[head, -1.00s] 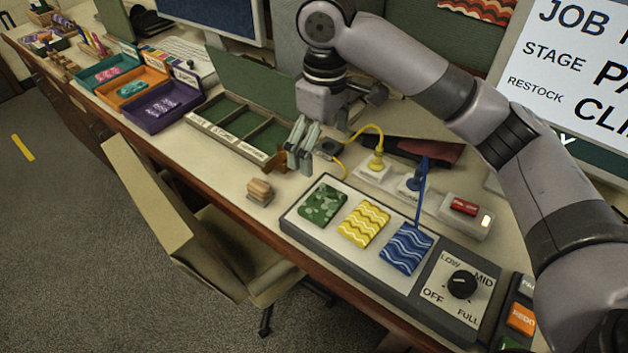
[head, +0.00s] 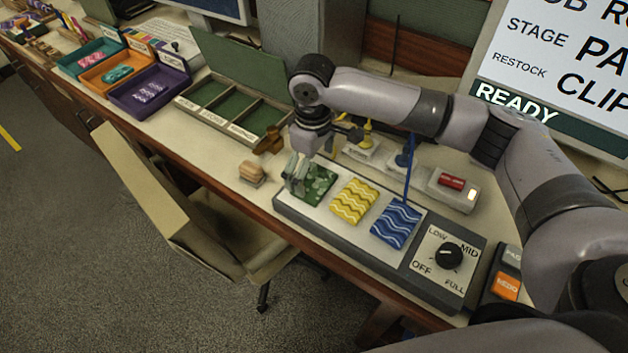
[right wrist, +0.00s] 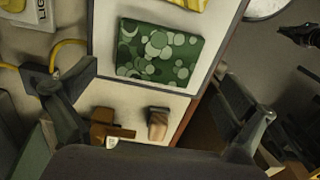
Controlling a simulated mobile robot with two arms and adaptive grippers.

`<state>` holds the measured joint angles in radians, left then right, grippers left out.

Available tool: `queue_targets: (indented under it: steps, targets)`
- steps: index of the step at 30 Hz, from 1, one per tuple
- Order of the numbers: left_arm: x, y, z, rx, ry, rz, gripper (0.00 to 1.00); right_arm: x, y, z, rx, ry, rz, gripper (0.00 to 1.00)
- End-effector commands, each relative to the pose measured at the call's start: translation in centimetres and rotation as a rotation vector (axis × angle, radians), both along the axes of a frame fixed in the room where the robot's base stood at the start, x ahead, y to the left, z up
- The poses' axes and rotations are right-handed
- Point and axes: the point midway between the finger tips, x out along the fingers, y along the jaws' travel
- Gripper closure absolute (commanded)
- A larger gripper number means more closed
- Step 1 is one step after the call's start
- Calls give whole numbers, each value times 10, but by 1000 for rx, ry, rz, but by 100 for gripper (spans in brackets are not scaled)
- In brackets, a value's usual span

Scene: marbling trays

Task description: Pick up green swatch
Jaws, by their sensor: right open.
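The green swatch (head: 318,184) has pale round spots and lies flat at the left end of the grey panel with the white top. In the right wrist view the green swatch (right wrist: 158,50) lies ahead of the fingers, near the top middle. My right gripper (head: 297,182) is at the swatch's left edge in the head view and hides part of it. In the right wrist view my right gripper (right wrist: 168,100) has its two fingers wide apart with nothing between them. My left gripper does not show.
A yellow swatch (head: 354,202) and a blue swatch (head: 396,223) lie beside the green one. A dial (head: 449,255) is at the panel's right end. A wooden block (head: 252,171) stands left of the panel. A chair (head: 150,190) stands before the desk.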

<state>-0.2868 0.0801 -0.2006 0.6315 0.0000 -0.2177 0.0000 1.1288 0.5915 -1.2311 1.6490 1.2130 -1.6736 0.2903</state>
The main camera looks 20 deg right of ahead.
Motion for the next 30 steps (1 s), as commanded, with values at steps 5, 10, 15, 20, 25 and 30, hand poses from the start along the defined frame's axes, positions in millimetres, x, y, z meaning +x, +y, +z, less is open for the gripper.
queue_targets:
  steps: [5,10,15,20,25,30]
  targets:
    - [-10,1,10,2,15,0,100,1,-4,-26,-3,3,-1,0]
    - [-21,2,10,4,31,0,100,0,-4,-39,-1,2,1,0]
    - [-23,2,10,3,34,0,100,1,-3,-40,-1,0,1,0]
    - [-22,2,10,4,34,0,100,1,-3,-39,-1,0,1,9]
    - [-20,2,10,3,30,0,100,1,-3,-39,-1,0,1,20]
    - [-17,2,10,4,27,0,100,1,-3,-39,-1,0,1,31]
